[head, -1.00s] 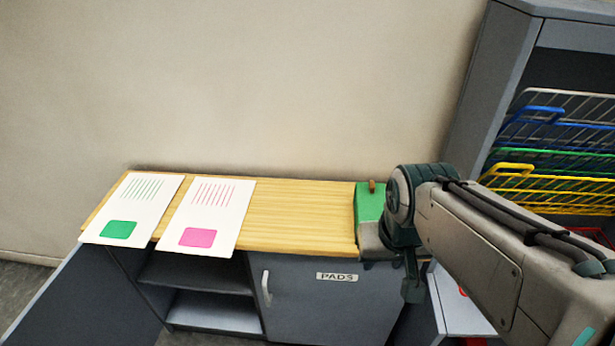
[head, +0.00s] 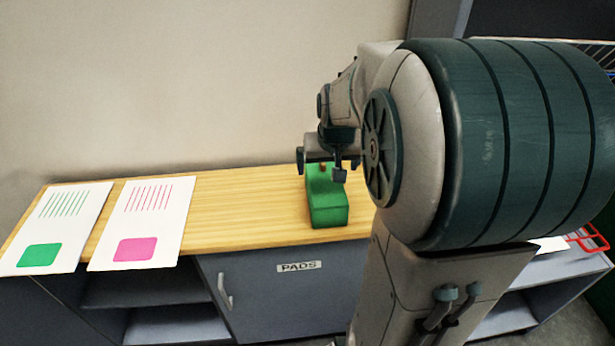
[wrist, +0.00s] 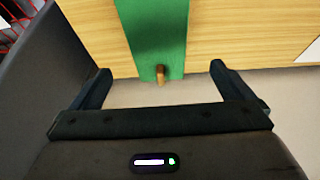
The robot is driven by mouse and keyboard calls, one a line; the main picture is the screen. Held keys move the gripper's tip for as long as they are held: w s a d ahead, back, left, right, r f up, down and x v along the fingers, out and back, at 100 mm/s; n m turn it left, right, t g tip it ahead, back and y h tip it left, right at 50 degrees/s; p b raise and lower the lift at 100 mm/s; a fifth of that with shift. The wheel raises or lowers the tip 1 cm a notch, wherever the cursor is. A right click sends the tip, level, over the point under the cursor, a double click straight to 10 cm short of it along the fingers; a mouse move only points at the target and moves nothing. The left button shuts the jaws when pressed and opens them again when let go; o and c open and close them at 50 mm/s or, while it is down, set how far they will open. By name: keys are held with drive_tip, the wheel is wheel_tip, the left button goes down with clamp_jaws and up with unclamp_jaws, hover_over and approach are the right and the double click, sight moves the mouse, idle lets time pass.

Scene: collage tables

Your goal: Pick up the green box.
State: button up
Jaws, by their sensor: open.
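The green box (head: 329,208) sits on the wooden top of the cabinet, near its right part in the head view. A small brown knob (head: 323,167) shows at its far end. In the wrist view the green box (wrist: 153,35) lies ahead, and its brown knob (wrist: 160,74) shows between the fingers. My gripper (head: 320,166) is open, above the box's far end. In the wrist view my gripper (wrist: 155,85) has its fingers spread on either side of the box, with gaps on both sides. Contact with the box is not visible.
Two white sheets lie at the left of the wooden top (head: 245,212), one with a green patch (head: 60,225), one with a pink patch (head: 145,220). The wall is close behind. A door labelled PADS (head: 285,300) is below. A red wire rack (head: 588,238) is at right.

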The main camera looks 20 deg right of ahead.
sight(326, 184)
drive_tip(key=x, duration=0.7)
drive_tip(key=shift+f, duration=0.1)
drive_tip(key=x, duration=0.2)
drive_tip(key=s+x, duration=0.1)
drive_tip(key=x, duration=0.1)
drive_tip(key=shift+w+d+f+b, duration=0.1)
drive_tip(key=shift+f+b, duration=0.2)
drive_tip(key=shift+b, duration=0.05)
drive_tip(key=shift+w+f, duration=0.2)
drive_tip(key=shift+f, duration=0.2)
drive_tip(key=c, duration=1)
